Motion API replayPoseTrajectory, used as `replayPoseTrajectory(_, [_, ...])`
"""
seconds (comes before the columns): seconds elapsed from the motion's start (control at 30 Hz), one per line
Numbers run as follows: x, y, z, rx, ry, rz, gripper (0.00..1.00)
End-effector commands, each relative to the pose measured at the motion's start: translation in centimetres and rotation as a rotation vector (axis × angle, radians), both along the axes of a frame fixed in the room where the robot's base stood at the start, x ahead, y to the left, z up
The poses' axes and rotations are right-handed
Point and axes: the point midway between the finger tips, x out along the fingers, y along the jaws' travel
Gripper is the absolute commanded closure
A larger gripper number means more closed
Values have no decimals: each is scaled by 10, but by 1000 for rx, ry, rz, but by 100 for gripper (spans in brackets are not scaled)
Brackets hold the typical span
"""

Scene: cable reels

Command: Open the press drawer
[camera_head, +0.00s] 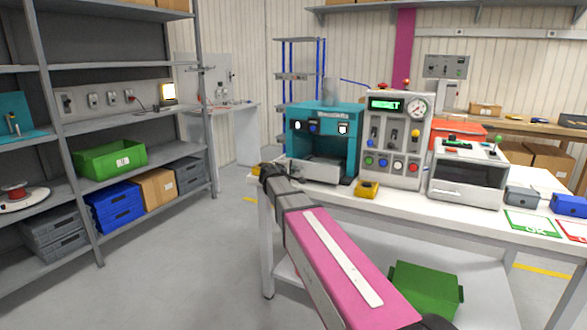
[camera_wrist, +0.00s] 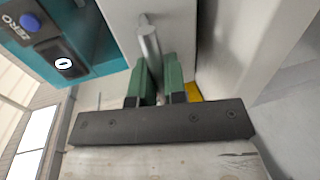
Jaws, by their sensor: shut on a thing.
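The teal press (camera_head: 318,118) stands on the white workbench, and part of it shows at the upper left of the wrist view (camera_wrist: 98,48). Its grey drawer (camera_head: 318,172) is low at the front and appears to stick out a little; how far is unclear. My gripper (camera_head: 272,172) is at the drawer's left in the head view, where its fingers cannot be made out. In the wrist view its green fingers (camera_wrist: 158,92) are shut on the grey bar handle (camera_wrist: 150,45) of the pale drawer front (camera_wrist: 120,18).
A control panel with a gauge (camera_head: 396,140) stands right of the press, with a yellow box (camera_head: 367,189) in front. A grey and white machine (camera_head: 468,172) is farther right. A green bin (camera_head: 425,290) sits under the bench. The floor left of the bench is clear.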

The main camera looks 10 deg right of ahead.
Motion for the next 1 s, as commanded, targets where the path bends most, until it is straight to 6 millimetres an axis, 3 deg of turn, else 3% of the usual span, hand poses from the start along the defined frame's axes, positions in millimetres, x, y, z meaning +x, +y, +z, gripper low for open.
replayPoseTrajectory(0.03, [-16, 9, 0, 0, 0, 4, 100])
replayPoseTrajectory(0.2, [-51, 34, 0, 1, 0, 3, 100])
replayPoseTrajectory(0.5, [-98, 69, 0, 2, 0, 2, 100])
replayPoseTrajectory(0.73, [-115, 83, 0, 0, 0, 1, 100])
replayPoseTrajectory(1.0, [-119, 87, 0, 0, 0, 1, 100])
